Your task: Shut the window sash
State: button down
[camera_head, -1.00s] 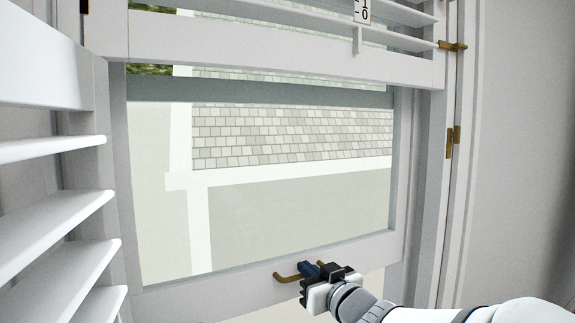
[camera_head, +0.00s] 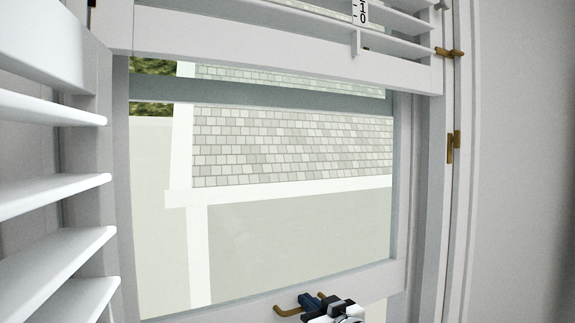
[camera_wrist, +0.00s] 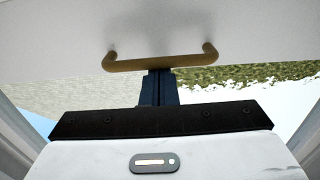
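The window sash (camera_head: 398,278) is a white frame around clear glass, with its bottom rail low in the head view. A brass bar handle (camera_head: 287,311) sits on that rail. The handle also shows in the wrist view (camera_wrist: 185,63), crossing in front of the pale rail. My gripper (camera_head: 310,299) is at the handle, its dark blue fingers close together at the bar's middle. The wrist view shows the fingers (camera_wrist: 158,74) meeting the bar, with only a thin seam between them. The fingertips are partly hidden behind the bar.
A white louvred shutter (camera_head: 50,195) stands at the left. Another slatted panel (camera_head: 290,45) crosses the top of the window. Brass hinges (camera_head: 453,147) are on the right frame, beside a plain wall (camera_head: 515,170). A shingled roof shows outside.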

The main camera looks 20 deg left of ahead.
jog(key=shift+f, duration=0.15)
notch_tip(320, 180, down, 7)
jog(key=b, duration=0.6)
dwell(0.5)
notch_tip(320, 180, down, 7)
jog(key=b, duration=0.6)
dwell(0.5)
